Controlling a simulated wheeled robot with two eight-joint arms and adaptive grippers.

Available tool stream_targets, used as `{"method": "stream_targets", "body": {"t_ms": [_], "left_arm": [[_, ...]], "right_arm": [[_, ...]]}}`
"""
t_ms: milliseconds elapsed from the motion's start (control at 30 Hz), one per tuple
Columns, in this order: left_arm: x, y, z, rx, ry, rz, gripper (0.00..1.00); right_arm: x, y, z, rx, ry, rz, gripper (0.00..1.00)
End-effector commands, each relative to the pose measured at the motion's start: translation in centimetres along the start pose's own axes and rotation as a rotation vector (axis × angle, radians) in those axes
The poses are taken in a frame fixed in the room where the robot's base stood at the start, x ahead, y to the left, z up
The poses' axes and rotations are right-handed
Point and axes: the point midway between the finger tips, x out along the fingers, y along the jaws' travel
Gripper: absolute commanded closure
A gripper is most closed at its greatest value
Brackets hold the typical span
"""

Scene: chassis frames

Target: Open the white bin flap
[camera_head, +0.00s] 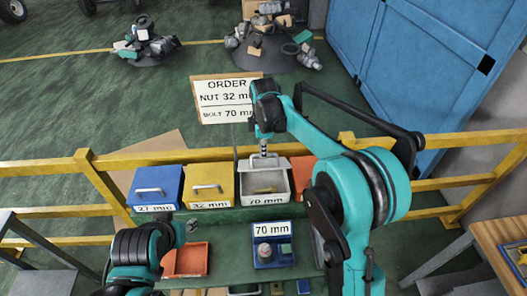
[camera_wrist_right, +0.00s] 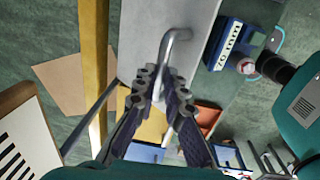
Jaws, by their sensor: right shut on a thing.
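The white bin (camera_head: 266,200), marked 70 mm, stands in the bin row beyond the work table. Its flap (camera_head: 262,162) is raised at the back, and the bin's inside shows below it. My right gripper (camera_head: 264,151) is at the flap. In the right wrist view, the flap is a pale panel (camera_wrist_right: 200,50) with a silver bar handle (camera_wrist_right: 176,36). My right gripper's fingers (camera_wrist_right: 162,88) are shut on the handle's end. My left gripper (camera_head: 190,226) is low in front of the bins, apart from them, and its jaws are too small to read.
A blue bin (camera_head: 157,183) and a yellow bin (camera_head: 209,181) stand shut to the left; an orange one (camera_head: 303,170) is partly hidden at right. An order sign (camera_head: 222,100) rises behind. A blue 70 mm tray (camera_head: 283,258) and an orange tray (camera_head: 188,262) lie in front.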

Motion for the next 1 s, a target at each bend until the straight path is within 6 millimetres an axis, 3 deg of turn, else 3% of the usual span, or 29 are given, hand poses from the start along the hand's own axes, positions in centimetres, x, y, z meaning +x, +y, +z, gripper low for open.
{"method": "stream_targets", "body": {"t_ms": [67,100,167,667,767,1000], "left_arm": [[0.1,0.0,0.1,0.0,0.0,0.0,0.6],[0.1,0.0,0.1,0.0,0.0,0.0,0.6],[0.1,0.0,0.1,0.0,0.0,0.0,0.6],[0.0,0.0,0.0,0.0,0.0,0.0,0.6],[0.0,0.0,0.0,0.0,0.0,0.0,0.6],[0.0,0.0,0.0,0.0,0.0,0.0,0.6]], "right_arm": [[0.4,0.5,0.0,-0.001,0.0,0.014,1.0],[0.5,0.5,0.0,-0.001,0.0,0.014,0.79],[0.4,0.4,0.0,0.0,0.0,0.013,0.68],[-0.2,0.2,0.0,0.0,0.001,0.009,0.68],[-1.3,0.2,0.0,0.0,0.001,0.009,0.68],[-6.4,0.0,0.0,0.0,0.001,0.01,0.68]]}}
